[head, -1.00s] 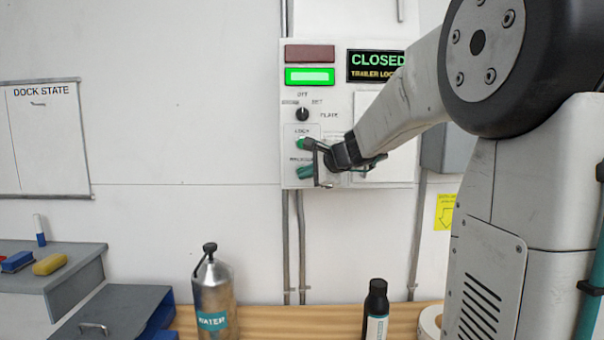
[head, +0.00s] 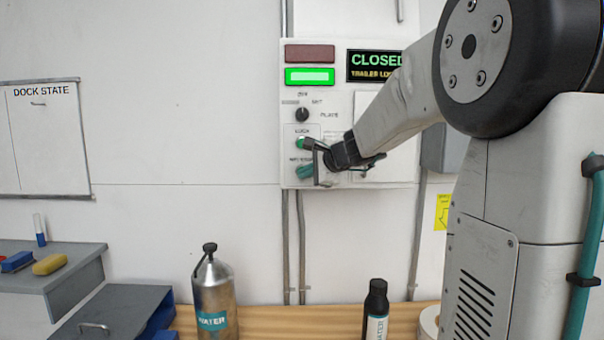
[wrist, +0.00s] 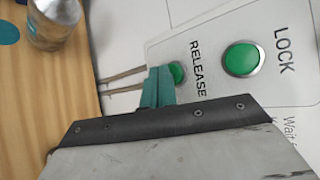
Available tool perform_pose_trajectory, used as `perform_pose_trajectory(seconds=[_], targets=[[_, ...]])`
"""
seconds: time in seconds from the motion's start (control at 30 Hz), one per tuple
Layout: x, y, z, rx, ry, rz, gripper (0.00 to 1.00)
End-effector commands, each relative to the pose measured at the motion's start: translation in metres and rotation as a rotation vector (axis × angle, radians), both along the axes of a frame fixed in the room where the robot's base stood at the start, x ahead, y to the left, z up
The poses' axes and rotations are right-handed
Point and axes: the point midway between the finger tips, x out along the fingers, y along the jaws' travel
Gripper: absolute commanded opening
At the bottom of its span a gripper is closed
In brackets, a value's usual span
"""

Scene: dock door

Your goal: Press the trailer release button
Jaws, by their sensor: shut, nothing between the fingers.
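The control panel (head: 345,183) hangs on the wall. The larger LOCK button (wrist: 241,59) is farther right and clear of the fingers.
A green lamp (head: 310,76) is lit below a dark red one (head: 310,54). The sign (head: 375,65) reads CLOSED. A selector knob (head: 302,114) sits above the buttons. A metal water bottle (head: 214,295) and a black bottle (head: 376,305) stand on the wooden shelf below.

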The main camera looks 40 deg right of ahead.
Motion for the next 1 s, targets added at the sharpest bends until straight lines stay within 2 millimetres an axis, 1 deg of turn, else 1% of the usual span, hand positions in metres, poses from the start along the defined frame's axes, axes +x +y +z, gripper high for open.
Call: perform_pose_trajectory(seconds=[1.0], targets=[[0.0068,-0.0047,0.0006,0.000,-0.001,0.000,0.00]])
